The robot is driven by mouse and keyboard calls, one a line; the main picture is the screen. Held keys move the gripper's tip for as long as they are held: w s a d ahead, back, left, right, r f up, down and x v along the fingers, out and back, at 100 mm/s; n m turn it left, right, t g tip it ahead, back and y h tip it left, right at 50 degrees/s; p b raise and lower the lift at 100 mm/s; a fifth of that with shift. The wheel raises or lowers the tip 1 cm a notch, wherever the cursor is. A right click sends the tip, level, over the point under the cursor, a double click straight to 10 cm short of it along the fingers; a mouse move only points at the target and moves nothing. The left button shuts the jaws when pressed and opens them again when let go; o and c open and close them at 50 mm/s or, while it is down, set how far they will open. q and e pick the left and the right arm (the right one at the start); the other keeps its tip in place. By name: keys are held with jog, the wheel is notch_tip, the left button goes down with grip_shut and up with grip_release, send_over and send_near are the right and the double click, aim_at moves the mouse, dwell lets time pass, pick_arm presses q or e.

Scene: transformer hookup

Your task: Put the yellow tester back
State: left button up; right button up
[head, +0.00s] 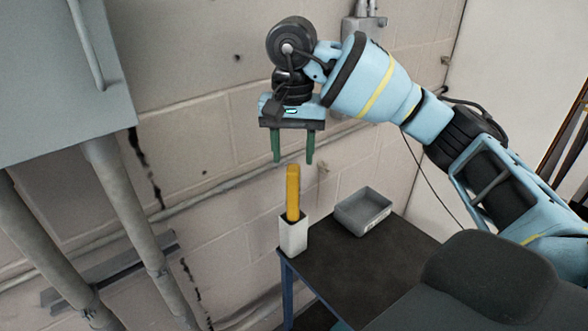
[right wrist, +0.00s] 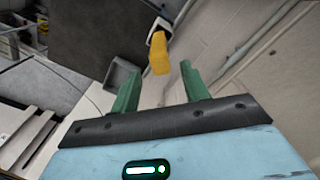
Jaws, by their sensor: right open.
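The yellow tester (head: 293,192) stands upright in a white holder (head: 293,236) at the near left corner of the dark table, with its upper part sticking out. My right gripper (head: 293,161) is open and empty above the tester, its green fingers pointing down with a small gap to the tester's top. In the right wrist view the tester (right wrist: 160,60) shows beyond the open fingers (right wrist: 158,86), with the holder (right wrist: 158,30) behind it. The tester's lower part is hidden inside the holder. My left gripper is not in view.
A grey open tray (head: 363,211) sits on the dark table (head: 345,262), right of the holder, and looks empty. A block wall with a conduit is close behind. A grey cabinet (head: 60,70) with pipes below is at left. The table's front is clear.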

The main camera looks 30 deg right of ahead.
notch_tip(320, 180, up, 4)
jog(key=shift+r+p, duration=0.25)
jog(key=shift+p, duration=0.05)
jog(key=shift+r, duration=0.3)
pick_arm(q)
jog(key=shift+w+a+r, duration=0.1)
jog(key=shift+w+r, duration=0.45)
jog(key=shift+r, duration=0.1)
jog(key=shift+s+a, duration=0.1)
pick_arm(e)
jog(key=shift+f, duration=0.1)
